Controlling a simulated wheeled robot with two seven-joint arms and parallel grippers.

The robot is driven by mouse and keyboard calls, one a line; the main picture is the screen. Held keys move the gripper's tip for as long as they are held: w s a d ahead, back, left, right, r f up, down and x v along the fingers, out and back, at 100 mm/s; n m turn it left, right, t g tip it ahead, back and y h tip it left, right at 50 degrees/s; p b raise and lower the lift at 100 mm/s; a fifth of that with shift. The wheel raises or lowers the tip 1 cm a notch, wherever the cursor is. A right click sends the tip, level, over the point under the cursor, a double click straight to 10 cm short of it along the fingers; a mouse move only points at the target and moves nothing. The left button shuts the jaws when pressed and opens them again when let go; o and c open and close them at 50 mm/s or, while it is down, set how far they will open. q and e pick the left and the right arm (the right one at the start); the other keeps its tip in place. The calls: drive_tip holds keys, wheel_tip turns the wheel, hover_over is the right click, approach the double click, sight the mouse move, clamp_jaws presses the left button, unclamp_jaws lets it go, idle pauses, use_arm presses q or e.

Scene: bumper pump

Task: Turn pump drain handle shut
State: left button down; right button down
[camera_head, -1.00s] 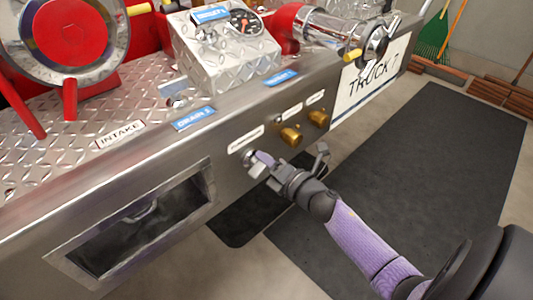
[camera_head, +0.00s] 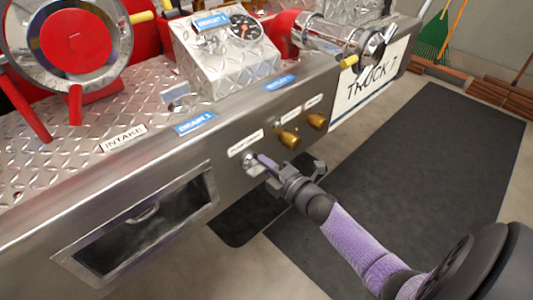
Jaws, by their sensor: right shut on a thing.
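The pump drain handle (camera_head: 253,163) is a small silver knob with a lever on the front face of the steel bumper (camera_head: 215,160), below a white label (camera_head: 245,143). My right gripper (camera_head: 272,171) is at the handle, shut on its lever. My right arm comes in from the lower right. My left gripper does not show.
Two brass knobs (camera_head: 289,138) sit just right of the handle. A recessed opening (camera_head: 140,228) is in the bumper at the left. Red and chrome pump fittings (camera_head: 335,36) stand on top. Dark mats (camera_head: 420,170) cover the floor at right.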

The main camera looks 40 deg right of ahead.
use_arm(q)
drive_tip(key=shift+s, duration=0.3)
use_arm(e)
drive_tip(key=shift+a+f, duration=0.2)
drive_tip(key=shift+f, duration=0.1)
drive_tip(key=c, duration=1)
unclamp_jaws()
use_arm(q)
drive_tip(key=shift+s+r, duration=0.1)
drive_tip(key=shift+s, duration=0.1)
use_arm(e)
drive_tip(key=o, duration=0.4)
drive_tip(key=shift+r, duration=0.15)
drive_tip(key=shift+c, duration=0.2)
